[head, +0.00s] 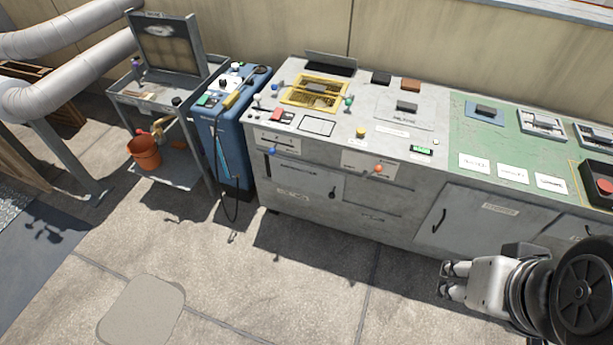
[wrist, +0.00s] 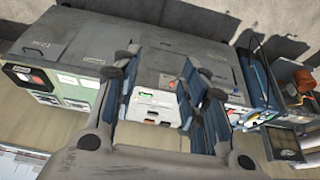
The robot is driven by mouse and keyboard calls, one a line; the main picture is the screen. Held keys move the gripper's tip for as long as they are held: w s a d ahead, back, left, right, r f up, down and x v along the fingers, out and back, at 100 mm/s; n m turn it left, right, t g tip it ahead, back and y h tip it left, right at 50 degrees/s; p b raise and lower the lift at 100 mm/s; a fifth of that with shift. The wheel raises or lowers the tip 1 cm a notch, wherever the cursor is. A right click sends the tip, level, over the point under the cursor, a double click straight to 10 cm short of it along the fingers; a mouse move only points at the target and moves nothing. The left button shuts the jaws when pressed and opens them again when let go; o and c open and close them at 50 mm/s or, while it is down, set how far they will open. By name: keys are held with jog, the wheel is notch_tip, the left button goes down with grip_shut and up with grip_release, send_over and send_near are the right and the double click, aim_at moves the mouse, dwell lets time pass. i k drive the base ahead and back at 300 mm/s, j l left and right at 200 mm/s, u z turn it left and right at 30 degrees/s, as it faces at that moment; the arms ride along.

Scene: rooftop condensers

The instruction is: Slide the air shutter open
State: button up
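My gripper (head: 453,281) is at the lower right of the head view, in front of the cabinet and apart from it. In the wrist view its fingers (wrist: 160,82) are spread with nothing between them. I cannot tell for certain which part is the air shutter. The grey cabinet (head: 345,208) has a yellow-framed grille (head: 315,93) and a plate with a black handle (head: 406,107) on top. Its front has a panel with a blue knob (head: 272,151) and a panel with an orange knob (head: 378,168). Their labels are too small to read.
A green worktop (head: 480,135) with cards and a red button box (head: 603,187) continues right. A blue unit (head: 236,130) with a hanging cable stands left, then a grey cart (head: 180,178) with an orange bucket (head: 144,152). The paved floor (head: 250,285) in front is clear.

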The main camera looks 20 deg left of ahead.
aim_at(326, 183)
jog(key=i+j+u, duration=0.6)
jog(key=i, duration=0.85)
